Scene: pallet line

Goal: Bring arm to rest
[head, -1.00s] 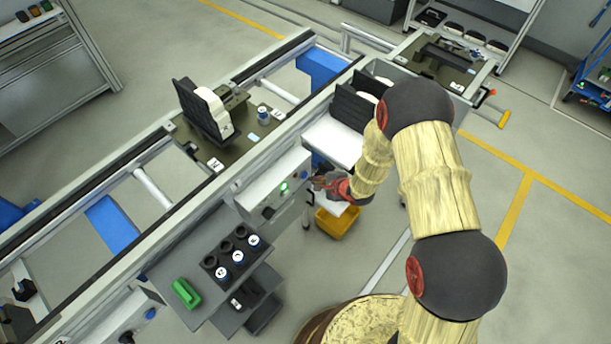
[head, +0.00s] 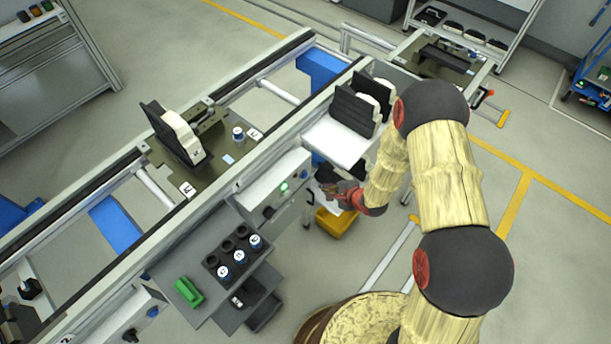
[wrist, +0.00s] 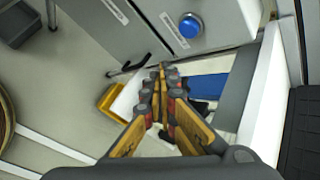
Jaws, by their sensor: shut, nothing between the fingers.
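My gripper (head: 340,190) is shut and empty. In the head view it hangs at the near side of the line, above a yellow bin (head: 335,222) and just below a white shelf. In the wrist view the gripper (wrist: 160,78) has its fingers together, pointing toward a grey panel with a blue button (wrist: 190,25). My arm reaches in from the right of the head view, bent at the elbow. Nothing is held.
A white shelf (head: 338,141) with black and white parts stands close beside the gripper. A pallet (head: 212,160) carrying a black and white part sits on the conveyor. A rack of cups (head: 212,263) and a green block (head: 188,291) stand nearer. Floor at right is open.

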